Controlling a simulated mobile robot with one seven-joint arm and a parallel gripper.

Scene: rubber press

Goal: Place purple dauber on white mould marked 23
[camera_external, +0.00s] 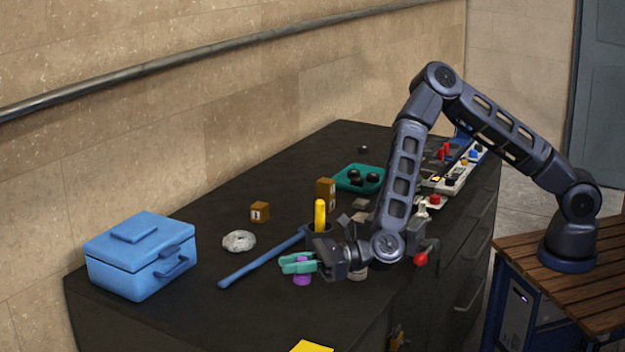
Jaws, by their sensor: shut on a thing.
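My gripper (299,264), with teal fingers, reaches left over the front part of the dark bench top. It is shut on the purple dauber (302,280), whose lower part shows below the fingers. Whether the dauber touches the bench is not clear. No marking 23 can be read in this view. A pale, round, lumpy piece (239,241) lies to the left of the gripper, beyond the blue bar. I cannot tell which, if either, is the white mould.
A blue bar (262,259) lies close behind the gripper, near a dark cup (319,236) holding a yellow-handled thing (320,215). A blue box (140,258) stands at left. Brown blocks (259,212) and a teal tray (346,181) stand farther back.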

